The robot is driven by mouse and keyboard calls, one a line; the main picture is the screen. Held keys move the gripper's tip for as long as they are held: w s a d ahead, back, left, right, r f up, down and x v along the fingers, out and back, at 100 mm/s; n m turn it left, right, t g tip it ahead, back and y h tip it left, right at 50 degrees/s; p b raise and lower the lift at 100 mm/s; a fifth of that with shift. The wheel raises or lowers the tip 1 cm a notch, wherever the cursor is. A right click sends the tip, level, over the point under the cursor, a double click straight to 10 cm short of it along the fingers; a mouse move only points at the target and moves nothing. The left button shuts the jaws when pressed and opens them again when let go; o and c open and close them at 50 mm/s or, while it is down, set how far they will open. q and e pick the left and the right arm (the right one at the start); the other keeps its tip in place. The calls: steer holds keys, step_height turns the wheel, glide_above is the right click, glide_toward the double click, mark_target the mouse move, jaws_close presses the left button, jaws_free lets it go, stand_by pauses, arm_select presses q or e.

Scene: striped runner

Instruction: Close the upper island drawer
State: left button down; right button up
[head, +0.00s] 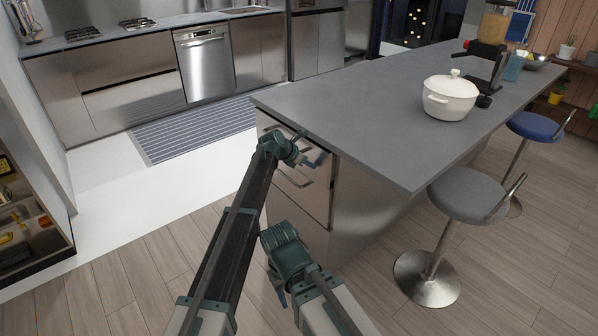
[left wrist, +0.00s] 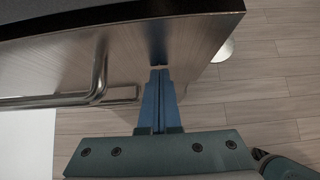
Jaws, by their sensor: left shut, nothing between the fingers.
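The kitchen island has a steel end with two stacked drawer fronts under a grey top. The upper drawer (head: 268,124) is partly hidden by my left arm. In the left wrist view its brushed front (left wrist: 125,48) lies just under the dark top edge, with a bar handle (left wrist: 98,75) to the left of my fingers. I see no clear gap at the drawer, but cannot tell if it is fully in. My left gripper (head: 318,160) is shut and empty, its fingertips (left wrist: 158,72) close to the front near its right end; contact is unclear.
A white lidded pot (head: 450,98) stands on the island top (head: 370,110). A grey stool (head: 468,195) and a blue stool (head: 535,127) stand along the right side. A striped runner (head: 195,130) lies before the dishwasher (head: 205,65). Floor left of the island is clear.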

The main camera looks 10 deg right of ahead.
arm_select(q)
steer(key=shift+w+d, duration=0.3)
steer(key=shift+d, duration=0.2)
steer(key=shift+w+d, duration=0.25)
steer(key=shift+d, duration=0.2)
steer(key=shift+w+d, duration=0.1)
steer(key=shift+d+r, duration=0.1)
arm_select(e)
steer(key=shift+a, duration=0.1)
arm_select(q)
steer(key=shift+s+a, duration=0.2)
steer(key=shift+a, duration=0.2)
steer(key=s+a+f+p+v, duration=0.1)
steer(key=f+p+v, duration=0.1)
steer(key=p+v, duration=0.5)
steer(key=v, duration=0.6)
steer(key=shift+a, duration=0.2)
arm_select(e)
step_height(320, 180, up, 7)
steer(key=shift+s+d, duration=0.15)
steer(key=shift+d, duration=0.3)
